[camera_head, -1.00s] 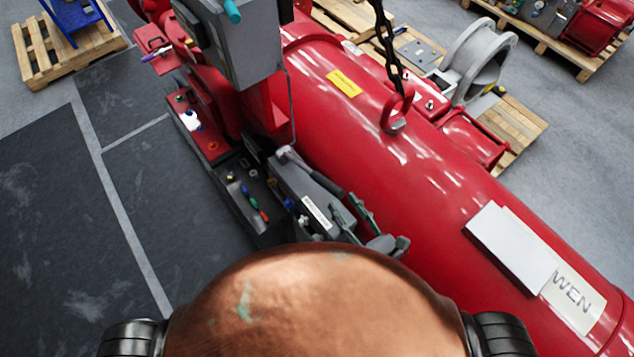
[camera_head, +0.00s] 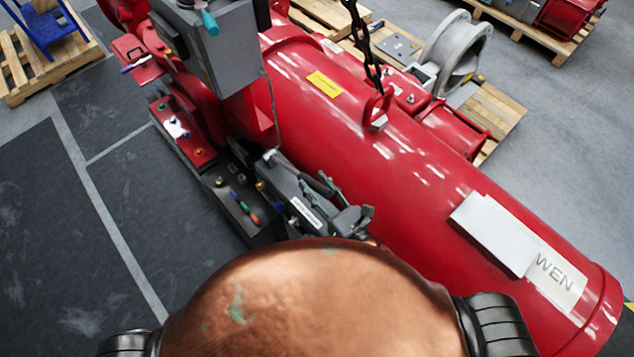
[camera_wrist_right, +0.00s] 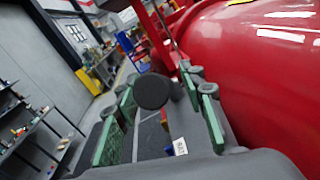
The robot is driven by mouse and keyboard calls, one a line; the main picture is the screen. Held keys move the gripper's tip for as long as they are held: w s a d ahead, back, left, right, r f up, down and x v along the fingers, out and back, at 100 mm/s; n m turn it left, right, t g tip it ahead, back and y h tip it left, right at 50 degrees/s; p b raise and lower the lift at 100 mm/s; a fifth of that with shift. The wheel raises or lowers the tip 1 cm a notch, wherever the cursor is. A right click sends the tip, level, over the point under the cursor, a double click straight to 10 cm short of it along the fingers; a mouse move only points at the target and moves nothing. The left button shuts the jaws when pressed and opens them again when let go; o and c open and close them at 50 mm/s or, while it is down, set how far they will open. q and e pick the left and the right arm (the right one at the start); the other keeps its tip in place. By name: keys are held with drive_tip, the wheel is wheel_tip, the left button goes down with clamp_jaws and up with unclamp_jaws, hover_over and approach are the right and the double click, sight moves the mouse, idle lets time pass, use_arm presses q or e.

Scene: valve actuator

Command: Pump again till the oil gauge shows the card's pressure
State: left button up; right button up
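The grey hand pump (camera_head: 283,183) sits in a dark tray beside the red cylinder, with a white label (camera_head: 305,212) on it. Its lever handle (camera_head: 303,175) slants down toward the right. My right gripper (camera_head: 318,192) is at the handle's free end. In the right wrist view, the green-padded fingers (camera_wrist_right: 160,95) stand apart, with the round black handle end (camera_wrist_right: 152,92) between them; I cannot tell whether either finger touches it. I cannot make out the oil gauge or a pressure reading. My left gripper is out of view.
The large red cylinder (camera_head: 420,160) runs along the right, with a chain (camera_head: 364,45) above it. A grey box (camera_head: 215,60) rises behind the pump. A red panel (camera_head: 198,155) and a dark tray (camera_head: 232,195) lie left of the pump. Open floor lies further left.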

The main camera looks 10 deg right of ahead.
drive_tip(key=shift+c, duration=0.3)
clamp_jaws()
idle(0.4)
